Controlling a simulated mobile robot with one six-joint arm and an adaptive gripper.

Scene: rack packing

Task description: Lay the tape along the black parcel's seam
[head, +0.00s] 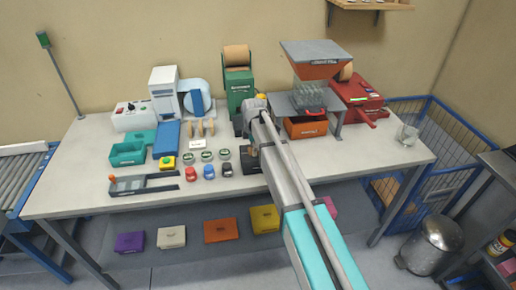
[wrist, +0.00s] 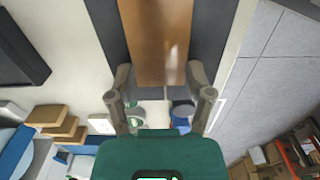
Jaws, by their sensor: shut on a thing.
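The black parcel (head: 249,163) lies on the table in the head view, partly hidden behind my arm. In the wrist view a dark surface that looks like it (wrist: 215,35) shows on both sides of a brown strip of tape (wrist: 157,40). My gripper (wrist: 160,92) has one finger at each side of the strip's lower end and is shut on the tape. Whether the tape touches the parcel cannot be told. In the head view my gripper (head: 254,106) is above the table, in front of the green dispenser (head: 239,92).
Several small pots and stamps (head: 200,157) stand left of the parcel. An orange box (head: 306,127) sits under the grey stand at the right, with a red machine (head: 356,97) beyond. The table's front edge is mostly clear. Coloured parcels (head: 221,230) lie below.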

